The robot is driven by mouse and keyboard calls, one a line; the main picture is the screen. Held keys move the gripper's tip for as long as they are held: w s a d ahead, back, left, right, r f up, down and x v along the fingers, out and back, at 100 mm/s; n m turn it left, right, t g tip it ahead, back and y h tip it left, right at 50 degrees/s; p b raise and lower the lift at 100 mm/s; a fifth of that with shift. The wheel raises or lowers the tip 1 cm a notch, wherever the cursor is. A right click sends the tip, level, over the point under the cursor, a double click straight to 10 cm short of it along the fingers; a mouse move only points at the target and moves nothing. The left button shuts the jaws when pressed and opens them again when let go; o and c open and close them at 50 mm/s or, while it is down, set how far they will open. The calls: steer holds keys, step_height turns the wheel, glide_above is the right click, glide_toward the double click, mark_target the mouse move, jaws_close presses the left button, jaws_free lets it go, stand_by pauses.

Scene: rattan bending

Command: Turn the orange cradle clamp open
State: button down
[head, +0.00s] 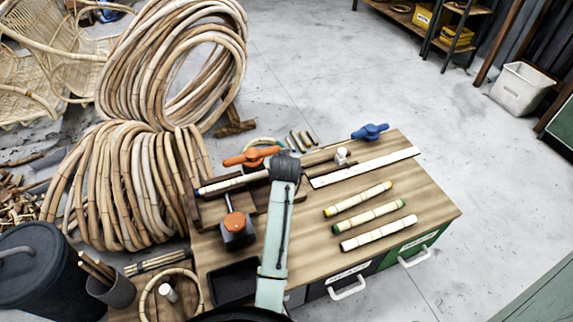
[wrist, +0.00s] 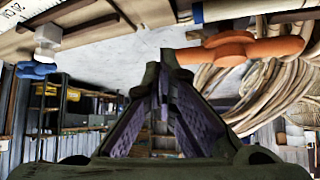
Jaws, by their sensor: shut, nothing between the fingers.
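The orange cradle clamp (head: 251,156) is a winged handle at the back left of the workbench, beside a pale rattan pole (head: 235,182) in the cradle. In the wrist view the orange clamp (wrist: 242,48) is large, just right of my fingertips; whether they touch it I cannot tell. My gripper (wrist: 162,65) is shut and empty. In the head view my arm comes up from the bottom and its wrist hides the fingers and part of the cradle. A blue clamp (head: 370,131) stands at the back right; it also shows in the wrist view (wrist: 35,70).
The workbench (head: 425,198) carries several rattan pieces (head: 368,217), a pale ruler strip (head: 365,167), a white knob (head: 342,155) and a dark block with an orange top (head: 237,229). Rattan coils (head: 125,185) crowd the left.

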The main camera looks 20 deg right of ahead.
steer(key=shift+d+v, duration=0.2)
steer(key=shift+v, duration=0.85)
steer(key=shift+s, duration=0.1)
